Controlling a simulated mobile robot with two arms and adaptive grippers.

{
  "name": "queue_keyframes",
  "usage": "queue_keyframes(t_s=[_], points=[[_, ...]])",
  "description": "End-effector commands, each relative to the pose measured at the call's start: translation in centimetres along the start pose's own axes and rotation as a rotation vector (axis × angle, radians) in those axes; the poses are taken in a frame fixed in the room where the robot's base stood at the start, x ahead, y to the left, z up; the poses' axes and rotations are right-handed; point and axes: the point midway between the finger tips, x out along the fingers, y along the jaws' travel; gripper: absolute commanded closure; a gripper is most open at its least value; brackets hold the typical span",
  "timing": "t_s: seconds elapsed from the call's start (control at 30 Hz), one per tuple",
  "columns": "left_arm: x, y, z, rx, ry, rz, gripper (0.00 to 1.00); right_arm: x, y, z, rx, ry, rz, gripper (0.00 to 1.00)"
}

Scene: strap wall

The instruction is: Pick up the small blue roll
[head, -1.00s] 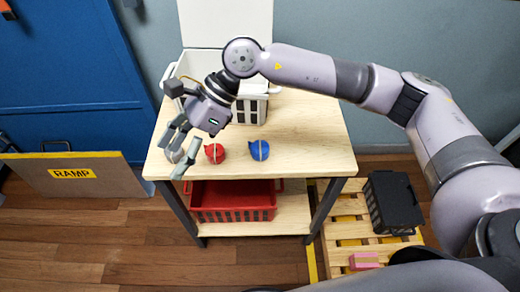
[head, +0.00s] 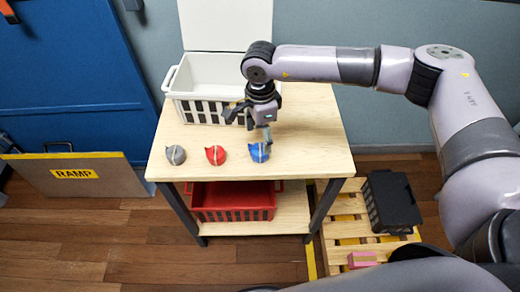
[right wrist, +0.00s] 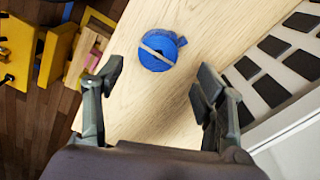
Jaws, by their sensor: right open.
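The small blue roll (head: 259,152) with a tan strap around it lies on the wooden table top, the right-hand one of three rolls in a row. My right gripper (head: 250,125) is open and empty, above the table just behind the blue roll. In the right wrist view, the blue roll (right wrist: 157,53) lies on the wood beyond the open fingers (right wrist: 158,80), between their lines and not touched by them. My left gripper is not in view.
A red roll (head: 215,155) and a grey roll (head: 176,154) lie left of the blue one. An open white crate (head: 180,88) stands behind them. A red crate (head: 232,214) is on the lower shelf. A black crate (head: 393,205) sits on a pallet at right.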

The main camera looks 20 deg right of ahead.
Motion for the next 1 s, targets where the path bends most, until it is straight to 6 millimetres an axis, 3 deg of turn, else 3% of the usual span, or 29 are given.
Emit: queue_keyframes(t_s=[0.27, 0.57, 0.83, 1.0], points=[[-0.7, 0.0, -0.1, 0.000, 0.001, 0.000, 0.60, 2.0, 0.2, 0.1, -0.001, 0.000, 0.002, 0.36], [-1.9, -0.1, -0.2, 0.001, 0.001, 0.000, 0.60, 6.1, 0.4, 0.1, -0.001, -0.001, 0.001, 0.36], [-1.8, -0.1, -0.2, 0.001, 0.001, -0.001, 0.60, 6.5, 0.3, 0.1, -0.001, -0.002, 0.000, 0.36], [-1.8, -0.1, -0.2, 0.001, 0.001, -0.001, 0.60, 6.4, 0.3, 0.1, -0.001, -0.002, 0.000, 0.47]])
